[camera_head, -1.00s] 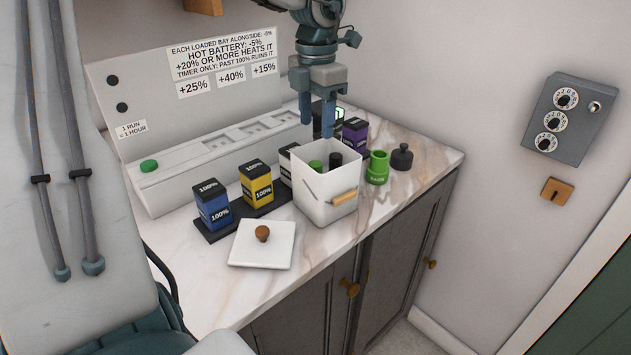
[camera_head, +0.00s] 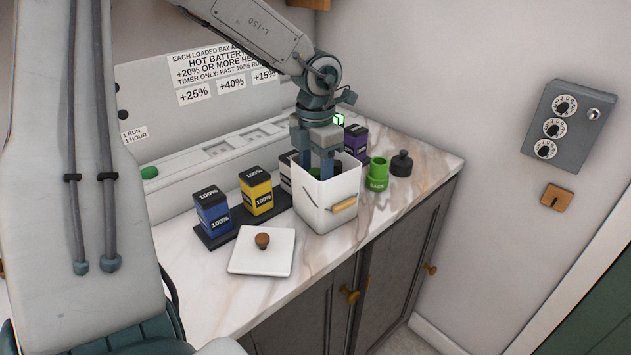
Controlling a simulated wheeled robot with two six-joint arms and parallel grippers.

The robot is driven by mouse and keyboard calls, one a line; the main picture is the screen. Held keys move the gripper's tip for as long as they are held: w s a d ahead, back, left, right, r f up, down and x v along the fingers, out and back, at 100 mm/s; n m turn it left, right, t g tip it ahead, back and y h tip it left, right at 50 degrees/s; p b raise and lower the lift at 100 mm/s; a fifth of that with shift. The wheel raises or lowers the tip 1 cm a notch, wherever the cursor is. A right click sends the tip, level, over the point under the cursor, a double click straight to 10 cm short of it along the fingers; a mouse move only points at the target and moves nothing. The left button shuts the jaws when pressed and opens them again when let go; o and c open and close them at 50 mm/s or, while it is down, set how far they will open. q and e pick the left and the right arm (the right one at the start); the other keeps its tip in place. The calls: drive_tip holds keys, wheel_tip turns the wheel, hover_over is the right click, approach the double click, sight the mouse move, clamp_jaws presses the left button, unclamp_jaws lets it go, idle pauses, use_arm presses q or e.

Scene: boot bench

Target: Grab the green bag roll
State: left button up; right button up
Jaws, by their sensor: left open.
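I cannot tell whether the fingers touch the roll. A dark roll in the bin is mostly hidden behind the fingers. A green cup marked BAGS (camera_head: 378,175) stands right of the bin. My right gripper is not in view.
A white lid (camera_head: 262,250) with a wooden knob lies in front of the bin. Blue (camera_head: 212,213), yellow (camera_head: 256,192) and purple (camera_head: 356,141) batteries stand nearby. A black capped jar (camera_head: 401,163) is at the right. A grey charger (camera_head: 200,155) lines the back.

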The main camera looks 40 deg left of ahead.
use_arm(q)
drive_tip(key=c, duration=1.1)
drive_tip(key=shift+r, duration=0.1)
